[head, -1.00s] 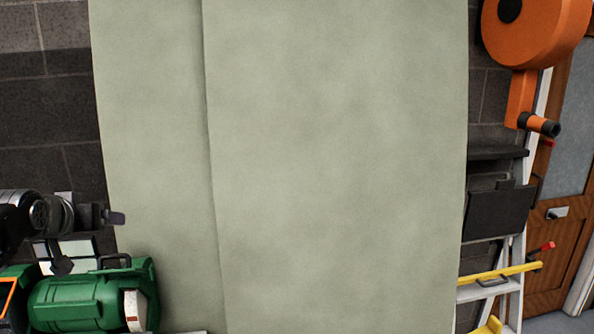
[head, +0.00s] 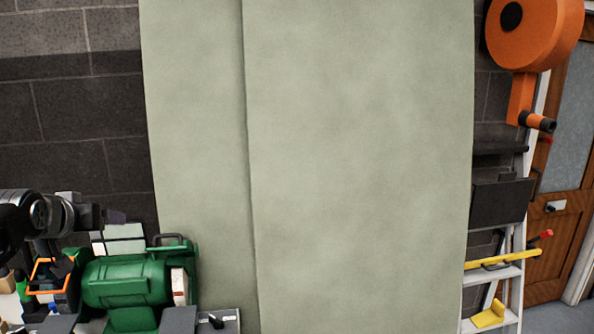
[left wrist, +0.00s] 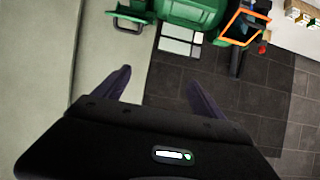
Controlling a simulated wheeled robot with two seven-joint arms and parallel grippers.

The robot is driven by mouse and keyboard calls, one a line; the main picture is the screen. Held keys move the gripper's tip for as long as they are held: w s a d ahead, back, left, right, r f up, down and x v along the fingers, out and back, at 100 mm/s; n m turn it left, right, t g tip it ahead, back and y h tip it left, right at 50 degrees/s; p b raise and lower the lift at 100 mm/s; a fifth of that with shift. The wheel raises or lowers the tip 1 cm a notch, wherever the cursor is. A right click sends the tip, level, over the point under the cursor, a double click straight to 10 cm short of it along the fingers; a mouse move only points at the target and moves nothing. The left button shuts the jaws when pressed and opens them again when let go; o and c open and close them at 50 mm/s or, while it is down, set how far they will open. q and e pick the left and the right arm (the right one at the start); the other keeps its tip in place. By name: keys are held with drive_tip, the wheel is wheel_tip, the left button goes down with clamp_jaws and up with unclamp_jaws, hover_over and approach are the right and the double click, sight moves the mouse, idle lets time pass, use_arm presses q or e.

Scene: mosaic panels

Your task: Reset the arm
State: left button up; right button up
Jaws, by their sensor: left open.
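My left arm comes in at the left edge of the head view, and its gripper (head: 113,216) is small and partly hard to make out there. In the left wrist view the two dark fingers of the left gripper (left wrist: 158,86) are spread apart with nothing between them. Pale square panels (head: 122,238) lie beyond the gripper, beside a green machine (head: 128,282). The panels also show in the left wrist view (left wrist: 180,42), apart from the fingers. My right gripper is in neither view.
A large pale green sheet (head: 360,170) fills the middle of the head view before a dark block wall (head: 70,120). An orange reel (head: 535,35), a ladder (head: 518,250) and a wooden door (head: 565,150) stand at the right. An orange frame (left wrist: 245,25) is near the green machine.

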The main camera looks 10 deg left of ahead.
use_arm(q)
drive_tip(key=w+d+f+m+h+b, duration=0.1)
drive_tip(key=w+d+f+h, duration=0.15)
drive_tip(key=d+f, duration=0.45)
drive_tip(key=w+d+f+h, duration=0.1)
drive_tip(key=w+d+f, duration=0.35)
drive_tip(key=f, duration=0.45)
drive_tip(key=s+d+f+g+h+b, duration=0.15)
drive_tip(key=d+f, duration=0.45)
drive_tip(key=f, duration=0.6)
drive_tip(key=s+d+f+g+b, duration=0.1)
drive_tip(key=s+d+f+b, duration=0.15)
drive_tip(key=d+f, duration=0.7)
drive_tip(key=s+d+f+g+h+b, duration=0.1)
drive_tip(key=s+d+f, duration=0.3)
drive_tip(key=s+f, duration=0.6)
drive_tip(key=s+d+f+g+h+b, duration=0.1)
drive_tip(key=s+d+f+g, duration=0.3)
drive_tip(key=s+f, duration=0.6)
drive_tip(key=s+d+f+g+b, duration=0.3)
drive_tip(key=s+d+f, duration=0.2)
drive_tip(key=s+f, duration=0.5)
wheel_tip(320, 180, down, 2)
drive_tip(key=shift+s+d+f+m+h, duration=0.1)
drive_tip(key=shift+s+d+m+h, duration=0.2)
drive_tip(key=shift+s+h, duration=0.1)
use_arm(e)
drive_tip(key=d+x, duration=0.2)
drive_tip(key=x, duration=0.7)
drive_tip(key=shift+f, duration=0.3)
